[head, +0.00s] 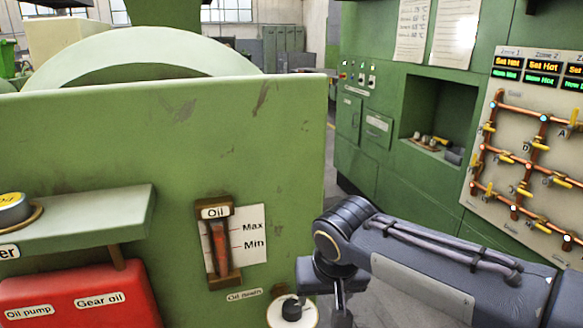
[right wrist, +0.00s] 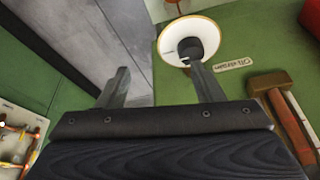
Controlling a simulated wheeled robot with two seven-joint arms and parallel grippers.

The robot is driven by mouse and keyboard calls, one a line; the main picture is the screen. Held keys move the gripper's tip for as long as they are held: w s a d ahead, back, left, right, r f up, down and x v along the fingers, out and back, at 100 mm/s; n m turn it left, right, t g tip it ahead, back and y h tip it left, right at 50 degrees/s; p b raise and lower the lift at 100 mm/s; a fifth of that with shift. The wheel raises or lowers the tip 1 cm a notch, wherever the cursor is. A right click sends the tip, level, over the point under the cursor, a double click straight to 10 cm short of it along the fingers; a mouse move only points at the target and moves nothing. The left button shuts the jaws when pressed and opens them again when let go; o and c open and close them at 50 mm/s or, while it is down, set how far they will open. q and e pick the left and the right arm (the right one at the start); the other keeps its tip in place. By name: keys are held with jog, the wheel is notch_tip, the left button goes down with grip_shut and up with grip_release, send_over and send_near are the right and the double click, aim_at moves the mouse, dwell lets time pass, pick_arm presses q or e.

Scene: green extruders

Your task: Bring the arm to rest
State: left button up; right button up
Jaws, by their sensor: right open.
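My right arm (head: 430,265) reaches in from the right in the head view. Its gripper (head: 322,310) points down at the bottom edge, in front of the green machine, and its lower part is cut off. In the right wrist view the two fingers of the right gripper (right wrist: 158,85) stand wide apart with nothing between them. The right finger overlaps the black knob (right wrist: 189,48) on the white round oil drain plate (right wrist: 205,28); I cannot tell whether they touch. The same knob (head: 292,309) shows just left of the gripper in the head view. My left gripper is not in view.
The green machine panel (head: 150,120) fills the left, with an oil gauge (head: 218,240) and a red oil box (head: 80,298) under a shelf (head: 90,217). A green cabinet (head: 380,185) and a copper pipe board (head: 510,165) stand at the right. Grey floor shows between.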

jog(key=s+d+r+m+y+p, duration=0.1)
jog(key=s+d+y+p, duration=0.15)
jog(key=s+d, duration=0.9)
pick_arm(q)
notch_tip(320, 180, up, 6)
jog(key=p, duration=0.3)
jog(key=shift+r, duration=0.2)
pick_arm(e)
jog(key=s+d+f+m+t, duration=0.1)
jog(key=s+d+f, duration=0.1)
jog(key=s, duration=0.6)
jog(key=shift+d+f+m+t+y, duration=0.15)
jog(key=shift+d+m+t+y, duration=0.2)
jog(key=shift+d, duration=0.4)
